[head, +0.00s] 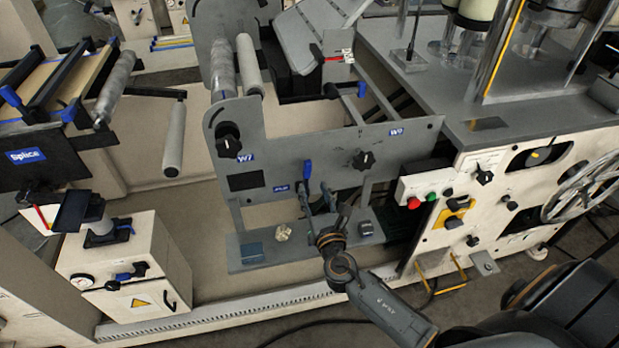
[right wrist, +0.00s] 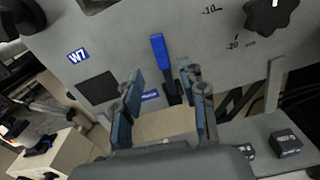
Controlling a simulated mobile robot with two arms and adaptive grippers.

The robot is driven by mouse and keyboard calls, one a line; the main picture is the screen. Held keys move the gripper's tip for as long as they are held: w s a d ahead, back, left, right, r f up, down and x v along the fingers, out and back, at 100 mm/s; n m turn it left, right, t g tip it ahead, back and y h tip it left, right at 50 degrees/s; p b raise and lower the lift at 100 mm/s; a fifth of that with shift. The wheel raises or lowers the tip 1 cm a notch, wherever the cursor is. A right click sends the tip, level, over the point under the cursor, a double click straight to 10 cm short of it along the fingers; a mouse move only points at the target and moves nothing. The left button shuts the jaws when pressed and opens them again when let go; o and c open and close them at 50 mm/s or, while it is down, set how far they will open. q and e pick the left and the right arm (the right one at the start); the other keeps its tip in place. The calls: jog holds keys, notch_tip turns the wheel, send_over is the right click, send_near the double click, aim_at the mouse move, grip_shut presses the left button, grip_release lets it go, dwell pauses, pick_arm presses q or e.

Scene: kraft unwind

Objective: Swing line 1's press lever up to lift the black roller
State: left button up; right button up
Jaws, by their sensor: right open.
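The press lever (head: 307,170) has a blue handle and stands nearly upright on the front of the grey panel, beside a small blue label. My right gripper (head: 317,197) is just below and in front of the handle, with its fingers apart. In the right wrist view the blue lever (right wrist: 160,58) shows between the two open fingertips (right wrist: 161,78), beyond them; I see no contact. The lever's lower end is dark. I cannot make out the black roller for certain; the panel hides what lies behind it. My left gripper is not in view.
The grey panel (head: 330,140) carries a black knob (head: 364,160) right of the lever and another (head: 228,137) under the W7 roller. A grey base plate (head: 262,243) with small blocks lies below. A control panel with red and green buttons (head: 414,203) stands to the right.

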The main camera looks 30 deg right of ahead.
jog(key=shift+v, duration=1.65)
jog(key=shift+f, duration=0.1)
jog(key=s+f+m+g+y, duration=0.1)
jog(key=s+f+m+g, duration=0.3)
jog(key=f, duration=0.7)
jog(key=s+f+m+g, duration=0.2)
jog(key=s+f+m, duration=0.35)
jog(key=f, duration=0.45)
jog(key=s+f+m+g+y, duration=0.1)
jog(key=s+f+m+g, duration=0.3)
jog(key=f, duration=0.7)
jog(key=s+a+f+m+g, duration=0.1)
jog(key=s+f+m, duration=0.4)
jog(key=s, duration=0.5)
jog(key=s+a+f+m+g+y, duration=0.1)
jog(key=s+f+m+g, duration=0.2)
jog(key=s, duration=0.7)
jog(key=s+a+f+m+g+y, duration=0.1)
jog(key=s+f+m+g, duration=0.1)
jog(key=s+f+m, duration=0.5)
jog(key=s+m, duration=0.1)
jog(key=s, duration=0.2)
jog(key=shift+s+g, duration=0.2)
jog(key=shift+g, duration=0.1)
